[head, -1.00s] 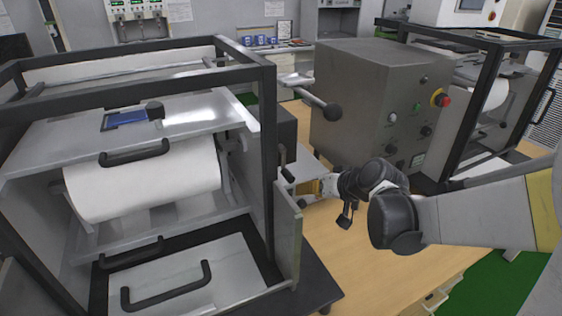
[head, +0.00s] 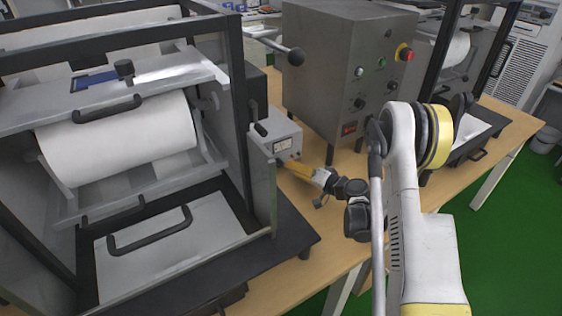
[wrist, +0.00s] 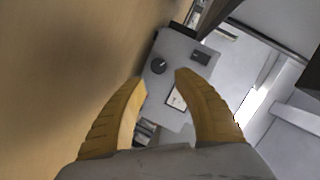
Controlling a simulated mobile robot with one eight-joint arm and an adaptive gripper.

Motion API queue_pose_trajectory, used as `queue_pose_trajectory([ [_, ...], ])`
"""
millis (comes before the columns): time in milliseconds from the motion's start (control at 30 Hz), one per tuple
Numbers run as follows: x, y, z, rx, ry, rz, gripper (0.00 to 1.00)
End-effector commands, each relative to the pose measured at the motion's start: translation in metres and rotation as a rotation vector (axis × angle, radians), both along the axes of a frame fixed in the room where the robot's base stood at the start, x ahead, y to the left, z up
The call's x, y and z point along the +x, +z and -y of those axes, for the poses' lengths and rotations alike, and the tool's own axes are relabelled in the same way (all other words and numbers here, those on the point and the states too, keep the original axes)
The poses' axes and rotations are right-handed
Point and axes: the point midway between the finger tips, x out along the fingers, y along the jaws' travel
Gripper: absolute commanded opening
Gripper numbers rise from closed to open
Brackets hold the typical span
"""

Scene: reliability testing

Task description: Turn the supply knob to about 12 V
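The supply is a small grey box (head: 279,128) with a meter (head: 283,144) on its front, on the bench between the large frame and the big grey cabinet. In the wrist view its grey face (wrist: 180,73) shows tilted, with a round black knob (wrist: 158,66), a white meter (wrist: 177,98) and a dark rectangular part (wrist: 201,57). My gripper (wrist: 160,78) is open, its yellow fingers apart with nothing between them. The knob shows just beyond the gap, and the fingers look short of it. In the head view my gripper (head: 291,166) is close to the box's front; the knob is not clear there.
The frame machine with a white roll (head: 120,140) stands left, its upright panel (head: 262,192) close beside my gripper. The big grey cabinet (head: 325,75) stands right behind, with knobs, a red button (head: 405,54) and a black-knobbed lever (head: 295,56). Some bench (head: 285,205) in front is bare.

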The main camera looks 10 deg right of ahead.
Motion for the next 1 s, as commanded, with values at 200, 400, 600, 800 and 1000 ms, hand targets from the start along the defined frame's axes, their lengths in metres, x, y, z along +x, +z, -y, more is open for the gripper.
queue_pose_trajectory([
  [200,0.036,-0.015,-0.024,-0.002,0.003,0.0,0.36],
  [400,0.054,-0.019,-0.034,-0.002,0.002,-0.001,0.36],
  [600,0.058,-0.018,-0.036,-0.002,0.0,-0.001,0.36],
  [800,0.057,-0.018,-0.036,-0.002,0.001,0.0,0.17],
  [1000,0.057,-0.018,-0.036,0.004,0.0,-0.002,0.0],
])
